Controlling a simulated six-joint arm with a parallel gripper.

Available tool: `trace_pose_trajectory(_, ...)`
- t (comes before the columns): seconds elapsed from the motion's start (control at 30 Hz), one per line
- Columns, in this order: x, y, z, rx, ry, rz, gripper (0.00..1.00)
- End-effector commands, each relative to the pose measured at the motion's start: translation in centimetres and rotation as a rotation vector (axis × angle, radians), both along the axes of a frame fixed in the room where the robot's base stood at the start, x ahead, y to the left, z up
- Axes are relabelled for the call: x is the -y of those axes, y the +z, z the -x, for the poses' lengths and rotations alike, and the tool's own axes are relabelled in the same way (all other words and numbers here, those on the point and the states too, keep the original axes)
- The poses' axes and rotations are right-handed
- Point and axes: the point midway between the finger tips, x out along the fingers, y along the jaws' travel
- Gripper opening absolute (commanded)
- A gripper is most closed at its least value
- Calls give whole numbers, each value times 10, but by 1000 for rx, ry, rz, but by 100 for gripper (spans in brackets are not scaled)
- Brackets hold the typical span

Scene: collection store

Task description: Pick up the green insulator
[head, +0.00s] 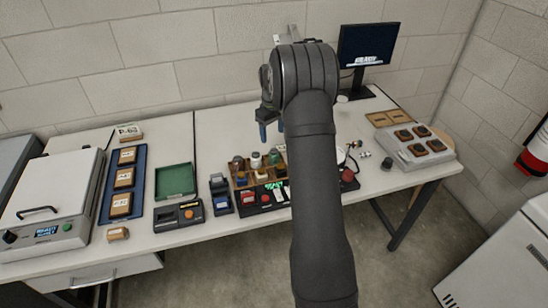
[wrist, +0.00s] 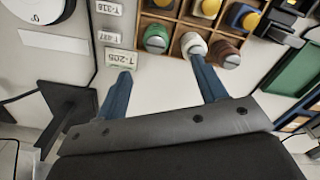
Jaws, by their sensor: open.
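The green insulator (wrist: 155,38) stands in a compartment of a wooden divided tray (wrist: 174,30). In the wrist view it is left of a white insulator (wrist: 193,43) and a reddish-brown one (wrist: 226,52). It also shows in the head view (head: 274,158), at the back of the tray. My gripper (wrist: 161,68) is open and empty, with its blue fingers apart. The green insulator appears just beyond the gap between the fingertips. In the head view my gripper (head: 272,133) hangs above and behind the tray, and my arm hides part of the table.
Yellow pieces (wrist: 207,8) and a dark blue one (wrist: 243,17) fill neighbouring compartments. Label blocks (wrist: 121,58) lie beside the tray. A monitor (head: 366,46) stands at the back right. A green tray (head: 175,181) lies to the left. The table behind the wooden tray is mostly clear.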

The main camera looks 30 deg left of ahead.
Motion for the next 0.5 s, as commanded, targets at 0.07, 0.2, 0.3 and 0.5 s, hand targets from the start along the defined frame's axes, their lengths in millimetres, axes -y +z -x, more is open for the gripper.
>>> trace_pose_trajectory(0.07, 0, -19, 0, -3, -1, 1, 65)
trace_pose_trajectory(0.2, 1, -43, 0, -3, -1, 1, 65)
trace_pose_trajectory(0.3, 0, -53, 0, 0, -1, 0, 65)
trace_pose_trajectory(0.5, 1, -63, -1, -1, -1, 0, 65)
